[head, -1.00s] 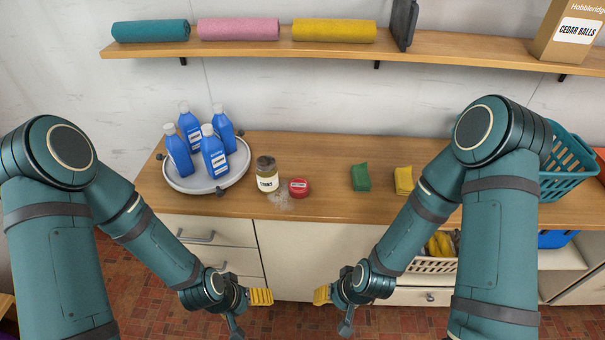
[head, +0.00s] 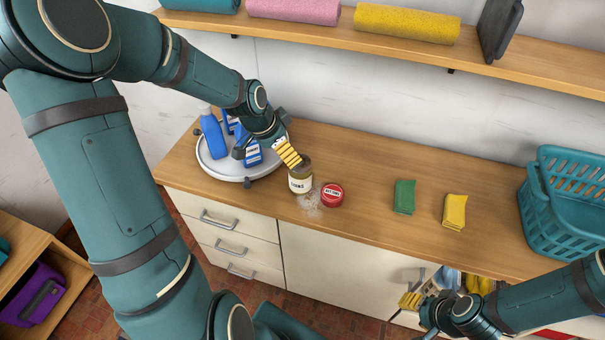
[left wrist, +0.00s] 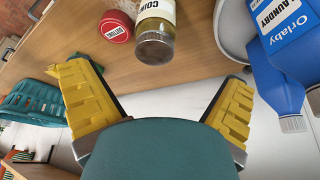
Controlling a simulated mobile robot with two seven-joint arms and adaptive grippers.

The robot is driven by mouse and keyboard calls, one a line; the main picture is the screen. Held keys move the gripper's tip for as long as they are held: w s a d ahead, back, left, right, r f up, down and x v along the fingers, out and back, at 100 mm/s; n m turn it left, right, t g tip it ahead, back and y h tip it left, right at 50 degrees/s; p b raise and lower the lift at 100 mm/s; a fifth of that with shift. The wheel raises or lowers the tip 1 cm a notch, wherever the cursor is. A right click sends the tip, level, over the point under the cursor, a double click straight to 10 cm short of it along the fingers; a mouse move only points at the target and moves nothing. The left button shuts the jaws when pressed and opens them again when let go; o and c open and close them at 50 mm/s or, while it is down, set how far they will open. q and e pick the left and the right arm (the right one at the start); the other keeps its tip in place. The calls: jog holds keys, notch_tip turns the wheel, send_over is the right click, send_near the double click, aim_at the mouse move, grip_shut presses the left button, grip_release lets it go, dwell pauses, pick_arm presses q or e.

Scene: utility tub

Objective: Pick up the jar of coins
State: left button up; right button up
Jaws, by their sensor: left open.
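The jar of coins (head: 300,179) stands upright on the wooden counter, with a dark lid and a pale label. In the left wrist view the jar (left wrist: 156,28) appears lid-down in the picture, beyond the fingertips and between their lines. My left gripper (head: 288,152) is open and empty, just above and behind the jar, with yellow fingers. Its two fingers (left wrist: 158,72) show spread wide in the left wrist view. My right gripper (head: 415,300) is low at the front of the counter; its opening is unclear.
A red round tin (head: 332,195) and a clear crumpled item (head: 309,203) sit close beside the jar. Blue bottles (head: 212,135) stand on a round grey tray (head: 215,168) at left. Green (head: 404,197) and yellow (head: 454,212) sponges and a teal basket (head: 565,230) are to the right.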

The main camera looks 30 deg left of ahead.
aim_at(299, 167)
pick_arm(q)
jog(key=b+x, duration=0.1)
jog(key=x, duration=0.9)
jog(key=shift+w+d+b, duration=0.15)
jog(key=shift+d+b, duration=0.25)
jog(key=shift+w+f, duration=0.2)
jog(key=shift+f, duration=0.15)
jog(key=c, duration=1.3)
